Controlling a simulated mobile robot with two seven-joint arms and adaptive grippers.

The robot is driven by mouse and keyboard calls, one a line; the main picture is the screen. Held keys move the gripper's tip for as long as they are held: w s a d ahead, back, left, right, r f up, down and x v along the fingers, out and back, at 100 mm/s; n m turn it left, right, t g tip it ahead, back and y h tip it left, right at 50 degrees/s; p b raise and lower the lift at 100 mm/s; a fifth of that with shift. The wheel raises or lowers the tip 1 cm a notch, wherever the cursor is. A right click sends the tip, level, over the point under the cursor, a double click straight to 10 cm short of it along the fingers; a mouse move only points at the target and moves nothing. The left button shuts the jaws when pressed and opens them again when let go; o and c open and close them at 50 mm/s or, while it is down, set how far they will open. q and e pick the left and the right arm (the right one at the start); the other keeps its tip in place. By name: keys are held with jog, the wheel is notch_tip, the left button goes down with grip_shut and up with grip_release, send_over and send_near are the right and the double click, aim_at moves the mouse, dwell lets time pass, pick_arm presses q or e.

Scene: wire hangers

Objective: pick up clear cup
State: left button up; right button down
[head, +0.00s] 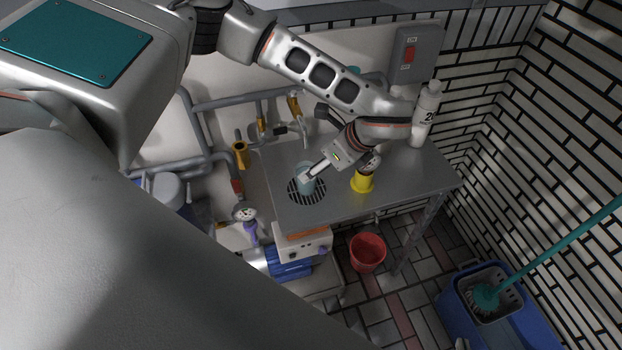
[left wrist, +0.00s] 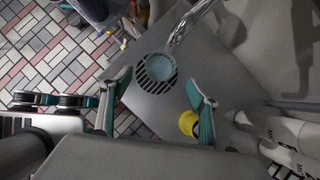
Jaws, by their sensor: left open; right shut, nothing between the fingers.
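The clear cup (head: 305,185) is pale blue and stands on a round black drain grate on the metal table. In the left wrist view the cup (left wrist: 159,67) shows beyond the fingers, uncovered, over the grate. My left gripper (left wrist: 158,88) is open there, with teal-padded fingers apart and nothing between them.
The metal table (head: 410,182) has bare space at its right. A white bottle (head: 424,118) stands at the back right. Pipes and valves (head: 240,155) crowd the left. A red bucket (head: 368,252) and a blue mop bucket (head: 490,310) stand on the floor.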

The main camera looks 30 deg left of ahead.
aim_at(298, 172)
pick_arm(q)
jog(key=p+x, duration=0.1)
jog(key=x, duration=0.6)
jog(key=shift+a+r, duration=0.1)
jog(key=shift+r, duration=0.05)
jog(key=shift+a+f, duration=0.15)
jog(key=shift+f, duration=0.2)
jog(key=c, duration=1.4)
pick_arm(e)
jog(key=shift+s+d+r, duration=0.1)
jog(key=shift+d+r, duration=0.2)
jog(key=shift+r, duration=0.05)
pick_arm(q)
jog(key=shift+r, duration=0.25)
pick_arm(e)
jog(key=shift+a, duration=0.2)
